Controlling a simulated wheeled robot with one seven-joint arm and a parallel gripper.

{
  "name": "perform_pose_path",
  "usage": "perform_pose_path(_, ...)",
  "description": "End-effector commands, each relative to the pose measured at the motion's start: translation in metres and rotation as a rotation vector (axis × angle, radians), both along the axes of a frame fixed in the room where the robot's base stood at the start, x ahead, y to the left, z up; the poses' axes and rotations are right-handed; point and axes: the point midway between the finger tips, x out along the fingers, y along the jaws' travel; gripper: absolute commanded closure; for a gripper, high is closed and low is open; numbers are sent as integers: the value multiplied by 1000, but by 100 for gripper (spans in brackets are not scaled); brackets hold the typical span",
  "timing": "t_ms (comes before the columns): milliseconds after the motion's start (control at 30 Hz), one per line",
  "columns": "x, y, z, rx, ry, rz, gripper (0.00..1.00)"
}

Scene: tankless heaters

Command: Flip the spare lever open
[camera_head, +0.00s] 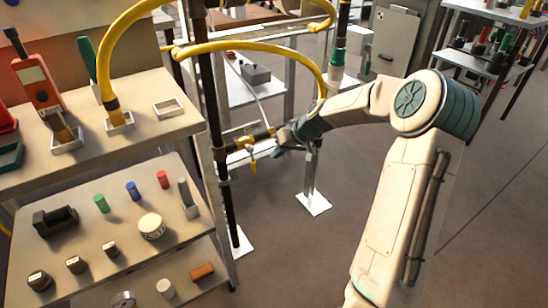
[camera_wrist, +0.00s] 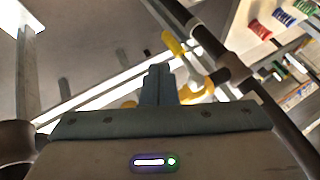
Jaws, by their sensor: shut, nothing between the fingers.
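The spare lever is the small yellow handle (camera_head: 253,166) on the yellow valve (camera_head: 244,144), which sits on a dark horizontal pipe stub from the black vertical pipe. In the head view the lever hangs downward from the valve. My gripper (camera_head: 280,153) is just right of the valve, with its fingers pointing towards it. In the wrist view my shut fingers (camera_wrist: 158,82) stand at the centre, empty. The yellow lever (camera_wrist: 173,42) and the valve body (camera_wrist: 198,90) are just right of and beyond them. I cannot tell whether the fingers touch the lever.
A yellow hose (camera_head: 245,46) arches above. On the left, a shelf (camera_head: 170,235) bears several small parts, and an upper shelf (camera_head: 140,148) holds tools. A metal stand foot (camera_head: 313,204) is below my gripper.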

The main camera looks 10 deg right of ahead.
Motion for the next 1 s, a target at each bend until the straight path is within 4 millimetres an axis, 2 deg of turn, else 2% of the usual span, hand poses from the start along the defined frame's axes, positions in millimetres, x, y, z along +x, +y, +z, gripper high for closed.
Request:
perform_pose_path(33, 3, 6, -12, 1, 1, 3, 100)
perform_pose_path(200, 15, 21, -39, 0, 1, 2, 100)
perform_pose_path(400, 25, 35, -60, -1, 0, 1, 100)
perform_pose_path(600, 29, 39, -66, -1, 0, -2, 100)
perform_pose_path(1000, 29, 40, -66, 4, 2, -1, 100)
